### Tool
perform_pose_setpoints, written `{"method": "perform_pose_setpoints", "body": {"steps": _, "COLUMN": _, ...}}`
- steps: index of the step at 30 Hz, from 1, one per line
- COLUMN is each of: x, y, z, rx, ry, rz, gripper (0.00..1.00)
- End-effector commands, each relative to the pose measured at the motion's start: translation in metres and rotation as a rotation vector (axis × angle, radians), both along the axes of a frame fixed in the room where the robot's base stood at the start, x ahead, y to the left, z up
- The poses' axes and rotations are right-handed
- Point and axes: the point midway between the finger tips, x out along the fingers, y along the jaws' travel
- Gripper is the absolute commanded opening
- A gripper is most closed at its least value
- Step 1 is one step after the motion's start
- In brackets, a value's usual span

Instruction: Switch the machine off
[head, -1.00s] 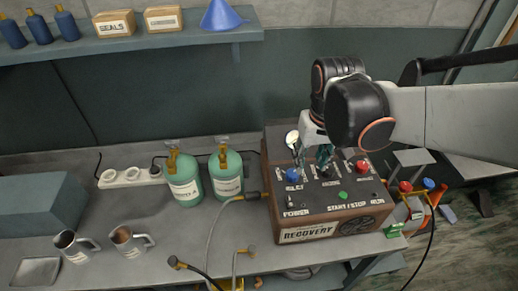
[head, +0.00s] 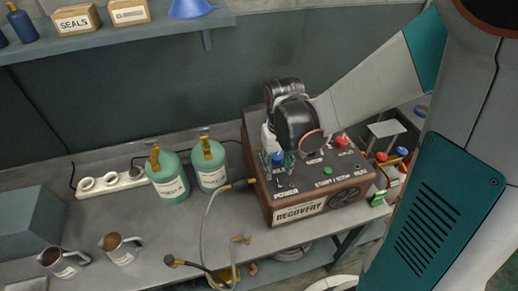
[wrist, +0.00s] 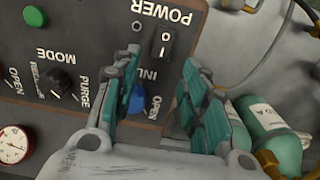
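The brown recovery machine (head: 318,203) stands on the bench. Its POWER rocker switch (wrist: 163,43), marked I and O, shows upside down in the wrist view; which side is pressed I cannot tell. In the head view the POWER label (head: 286,191) is at the panel's front left. My gripper (wrist: 161,58) is open and empty over the panel's left part, its teal-padded fingers either side of the line to the switch. The blue inlet knob (wrist: 138,101) lies below, partly hidden by a finger. My gripper (head: 278,168) also shows in the head view by this knob.
Two green cylinders (head: 168,181) stand left of the machine. A hose (head: 209,211) runs from the machine's left side. The green start/stop button (head: 327,171) and red knob (head: 341,141) are further right. A shelf (head: 118,36) hangs above.

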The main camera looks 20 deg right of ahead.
Motion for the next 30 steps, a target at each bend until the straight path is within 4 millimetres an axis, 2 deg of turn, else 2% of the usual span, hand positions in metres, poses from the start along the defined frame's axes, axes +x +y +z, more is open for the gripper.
{"method": "perform_pose_setpoints", "body": {"steps": 1, "x": 0.0, "y": 0.0, "z": -0.011, "rx": 0.0, "ry": 0.0, "rz": 0.0, "gripper": 0.4}}
{"method": "perform_pose_setpoints", "body": {"steps": 6, "x": 0.0, "y": 0.0, "z": -0.029, "rx": 0.0, "ry": 0.0, "rz": 0.0, "gripper": 0.4}}
{"method": "perform_pose_setpoints", "body": {"steps": 11, "x": 0.0, "y": 0.0, "z": -0.036, "rx": 0.0, "ry": 0.0, "rz": 0.0, "gripper": 0.4}}
{"method": "perform_pose_setpoints", "body": {"steps": 19, "x": -0.001, "y": 0.0, "z": -0.036, "rx": 0.0, "ry": 0.0, "rz": 0.0, "gripper": 0.4}}
{"method": "perform_pose_setpoints", "body": {"steps": 24, "x": -0.001, "y": 0.0, "z": -0.036, "rx": 0.0, "ry": 0.0, "rz": 0.0, "gripper": 0.01}}
{"method": "perform_pose_setpoints", "body": {"steps": 30, "x": -0.001, "y": 0.0, "z": -0.036, "rx": 0.0, "ry": -0.005, "rz": 0.0, "gripper": 0.0}}
